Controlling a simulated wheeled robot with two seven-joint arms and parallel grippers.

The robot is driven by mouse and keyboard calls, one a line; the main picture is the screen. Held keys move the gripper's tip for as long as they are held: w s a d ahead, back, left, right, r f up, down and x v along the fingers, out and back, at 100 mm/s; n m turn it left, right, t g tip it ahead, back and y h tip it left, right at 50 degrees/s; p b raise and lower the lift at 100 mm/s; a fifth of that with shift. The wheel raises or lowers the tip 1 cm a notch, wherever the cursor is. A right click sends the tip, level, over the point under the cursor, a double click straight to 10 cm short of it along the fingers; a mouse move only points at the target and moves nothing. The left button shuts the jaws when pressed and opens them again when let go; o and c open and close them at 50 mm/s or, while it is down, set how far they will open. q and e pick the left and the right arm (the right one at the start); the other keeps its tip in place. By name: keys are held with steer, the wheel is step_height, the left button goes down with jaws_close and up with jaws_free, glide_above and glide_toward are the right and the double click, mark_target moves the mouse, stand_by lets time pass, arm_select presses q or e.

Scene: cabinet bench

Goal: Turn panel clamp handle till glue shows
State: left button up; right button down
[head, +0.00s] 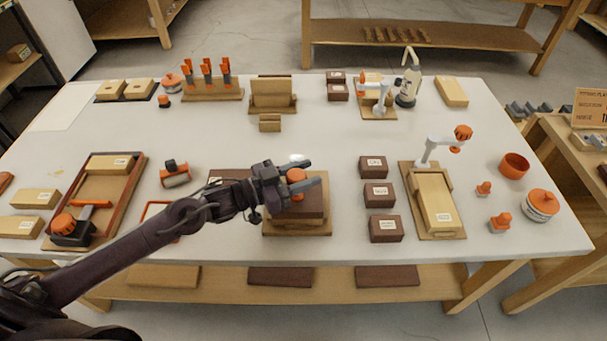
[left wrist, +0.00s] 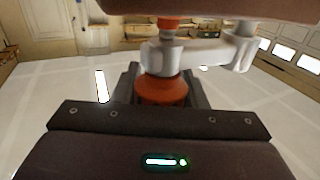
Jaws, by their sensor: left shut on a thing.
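My left gripper (head: 306,173) reaches over the front middle of the bench and is shut on an orange clamp handle (head: 296,176). The handle (left wrist: 163,90) also shows between the fingers in the left wrist view, with a grey-white clamp arm (left wrist: 215,53) beside it. Below the gripper in the head view, a dark brown panel (head: 312,207) sits on a wooden base (head: 298,231). The gripper and arm hide much of the clamp and part of the panel. No glue can be made out. My right gripper is not in view.
A second clamp with an orange knob (head: 462,133) stands right over a light panel (head: 437,200). Several dark blocks (head: 380,195) lie between them. Left are a tray (head: 137,180) and an orange-handled roller (head: 174,175). The table's middle, behind the gripper, is mostly clear.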

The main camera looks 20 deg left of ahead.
arm_select(q)
steer(key=m+g+h+b, duration=0.1)
steer(key=m+g+b, duration=0.1)
steer(key=m+g+h+b, duration=0.2)
steer(key=g, duration=0.1)
steer(key=shift+s+d+f+b, duration=0.1)
steer(key=shift+s+f+b, duration=0.1)
steer(key=shift+b, duration=0.2)
steer(key=shift+s+r+m+g+h+b, duration=0.15)
steer(key=shift+m+g+b, duration=0.2)
steer(key=shift+g, duration=0.2)
steer(key=shift+r+m+g+h+b, duration=0.15)
steer(key=shift+m+g+b, duration=0.1)
steer(key=shift+g+b, duration=0.25)
steer(key=o, duration=1)
steer(key=shift+d, duration=0.1)
steer(key=shift+c, duration=0.2)
steer(key=shift+f, duration=0.1)
steer(key=b+v, duration=0.1)
steer(key=v, duration=0.6)
steer(key=shift+a, duration=0.4)
